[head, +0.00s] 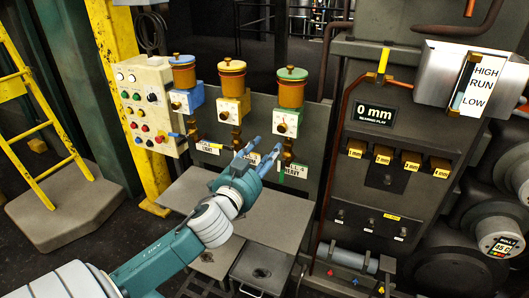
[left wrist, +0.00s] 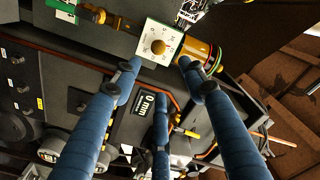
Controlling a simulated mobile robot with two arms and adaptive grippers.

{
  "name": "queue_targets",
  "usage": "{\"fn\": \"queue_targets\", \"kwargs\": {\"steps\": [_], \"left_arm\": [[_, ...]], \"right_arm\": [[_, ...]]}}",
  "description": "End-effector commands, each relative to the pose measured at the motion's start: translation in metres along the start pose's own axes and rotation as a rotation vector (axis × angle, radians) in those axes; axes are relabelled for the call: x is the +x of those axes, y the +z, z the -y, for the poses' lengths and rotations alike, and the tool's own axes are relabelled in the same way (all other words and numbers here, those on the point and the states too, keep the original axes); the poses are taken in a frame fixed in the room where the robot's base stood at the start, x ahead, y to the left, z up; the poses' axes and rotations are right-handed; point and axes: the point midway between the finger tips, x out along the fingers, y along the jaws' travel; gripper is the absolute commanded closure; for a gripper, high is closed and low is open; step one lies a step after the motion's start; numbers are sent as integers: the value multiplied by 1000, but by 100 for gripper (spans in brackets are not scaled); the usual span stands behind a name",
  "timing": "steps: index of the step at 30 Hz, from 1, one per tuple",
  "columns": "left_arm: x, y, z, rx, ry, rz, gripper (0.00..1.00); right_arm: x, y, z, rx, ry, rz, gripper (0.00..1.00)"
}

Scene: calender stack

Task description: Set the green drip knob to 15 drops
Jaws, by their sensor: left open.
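The green drip lubricator (head: 290,88) is the rightmost of three on the back panel, with an amber reservoir and a green cap. Its drip knob (head: 282,127) is a small tan knob on a white dial plate. In the left wrist view the knob (left wrist: 157,47) and its dial plate (left wrist: 160,38) lie just beyond the fingertips; the dial markings are too small to read. My left gripper (head: 265,147) is open and empty, below and left of the knob. In the left wrist view its blue fingers (left wrist: 160,70) are spread, apart from the knob. My right gripper is not in view.
Blue (head: 182,75) and yellow (head: 231,82) lubricators stand to the left, beside a control box (head: 150,105) with buttons. A grey shelf (head: 270,222) lies below. A dark cabinet with a "0 mm" sign (head: 375,113) stands at right, with a pipe along its edge.

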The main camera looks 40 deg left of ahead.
Motion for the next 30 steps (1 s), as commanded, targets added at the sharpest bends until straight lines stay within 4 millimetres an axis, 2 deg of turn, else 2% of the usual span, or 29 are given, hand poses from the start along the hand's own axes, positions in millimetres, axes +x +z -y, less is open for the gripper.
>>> {"fn": "queue_targets", "kwargs": {"steps": [5,16,30], "left_arm": [[1,0,0,-4,-1,1,57],[33,2,2,-76,0,5,57],[114,2,1,-77,0,6,57]], "right_arm": [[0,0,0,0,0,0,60],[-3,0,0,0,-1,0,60],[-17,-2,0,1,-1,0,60]]}}
